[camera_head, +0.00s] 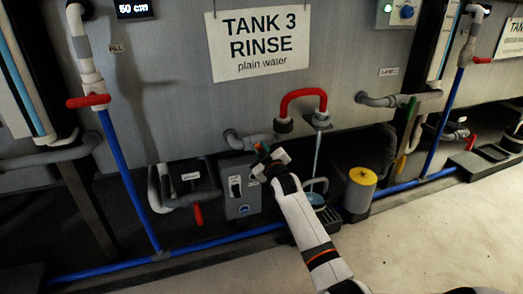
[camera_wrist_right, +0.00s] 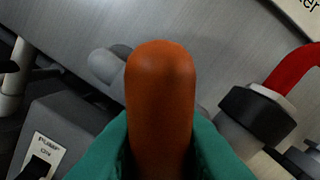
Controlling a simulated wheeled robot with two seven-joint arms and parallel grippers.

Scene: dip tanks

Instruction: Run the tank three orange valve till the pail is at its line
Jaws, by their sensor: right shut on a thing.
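The orange valve handle (camera_wrist_right: 160,95) stands between the green fingertips of my right gripper (camera_wrist_right: 158,150) in the wrist view. In the head view my right gripper (camera_head: 266,158) is shut on it, below the Tank 3 sign, and mostly hides it. The pail (camera_head: 318,208) stands low behind my right arm, which covers part of it. Its top shows bluish, and a handle arches over it. A thin pale stream (camera_head: 317,155) runs from the spout under the red hose (camera_head: 303,93) down to the pail. I cannot make out the pail's line. My left gripper is not in view.
A grey pump switch box (camera_head: 239,186) stands just left of my right gripper. A yellow-topped canister (camera_head: 360,190) is right of the pail. Blue pipes (camera_head: 130,190) run along the tank's foot. A red-handled valve (camera_head: 88,101) is at left. The pale floor in front is clear.

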